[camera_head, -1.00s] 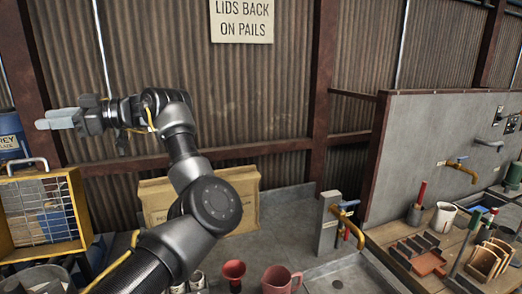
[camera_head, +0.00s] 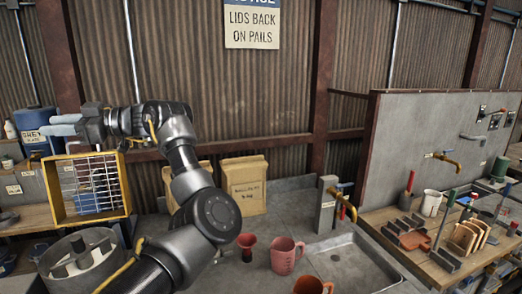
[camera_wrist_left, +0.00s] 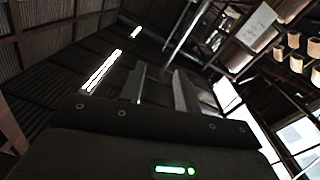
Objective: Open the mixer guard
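The mixer guard (camera_head: 127,183) is a yellow frame with a wire grid, at the left in the head view. It stands upright, above and behind the grey mixer drum (camera_head: 107,238), whose top is uncovered. A pale handle shows at the frame's top edge, partly covered by my arm. My left gripper (camera_head: 56,126) is above the guard's upper left, pointing left. Its pale fingers are apart with nothing between them, also in the left wrist view (camera_wrist_left: 162,88). It looks clear of the guard, though depth is hard to judge. My right gripper is not in view.
A blue pail (camera_head: 36,128) stands on a bench behind the guard. Paper sacks (camera_head: 244,184) stand at the back wall.

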